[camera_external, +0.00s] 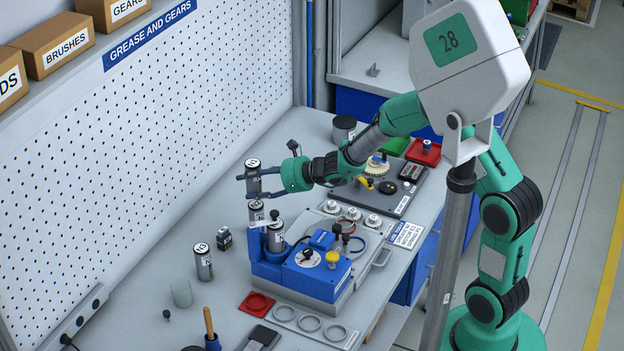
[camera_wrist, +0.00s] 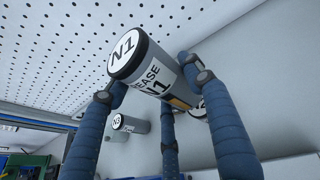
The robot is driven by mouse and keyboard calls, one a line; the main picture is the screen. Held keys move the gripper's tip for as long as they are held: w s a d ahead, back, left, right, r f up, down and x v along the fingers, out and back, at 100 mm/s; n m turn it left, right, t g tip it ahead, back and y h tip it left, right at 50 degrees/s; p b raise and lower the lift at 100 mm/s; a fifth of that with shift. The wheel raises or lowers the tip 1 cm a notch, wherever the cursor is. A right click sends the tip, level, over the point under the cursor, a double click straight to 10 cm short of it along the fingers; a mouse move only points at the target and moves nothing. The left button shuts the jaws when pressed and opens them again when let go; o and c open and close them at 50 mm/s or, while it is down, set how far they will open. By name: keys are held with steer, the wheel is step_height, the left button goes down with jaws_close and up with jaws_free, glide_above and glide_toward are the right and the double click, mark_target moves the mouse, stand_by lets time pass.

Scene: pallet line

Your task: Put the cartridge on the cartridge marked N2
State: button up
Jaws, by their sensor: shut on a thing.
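My gripper (camera_external: 259,183) is shut on a grey cartridge (camera_external: 253,166) in the external view, holding it roughly upright. In the wrist view the held cartridge (camera_wrist: 150,62) reads N1 on its top and side, with my blue fingers around it. Just below it in the external view is another cartridge (camera_external: 256,209), partly hidden; whether the two touch is unclear. A third cartridge (camera_external: 275,237) stands at the blue fixture. I cannot read N2 on any of them. In the wrist view a cartridge marked N3 (camera_wrist: 128,124) stands apart, behind the fingers.
The blue fixture (camera_external: 316,280) with a dial and yellow knob stands on the bench. A separate cartridge (camera_external: 203,263) and a small black item (camera_external: 224,238) stand to its left. The perforated wall (camera_external: 150,130) rises behind.

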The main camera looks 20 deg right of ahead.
mark_target(259, 190)
steer(key=shift+f+b, duration=0.35)
steer(key=shift+f, duration=1.25)
steer(key=shift+f, duration=0.1)
steer(key=o, duration=1.3)
steer(key=shift+o, duration=0.2)
steer(key=shift+s+d, duration=0.15)
steer(key=shift+d, duration=0.05)
steer(key=p+v, duration=0.2)
steer(key=v, duration=0.9)
steer(key=shift+d+r, duration=0.3)
steer(key=shift+s, duration=0.15)
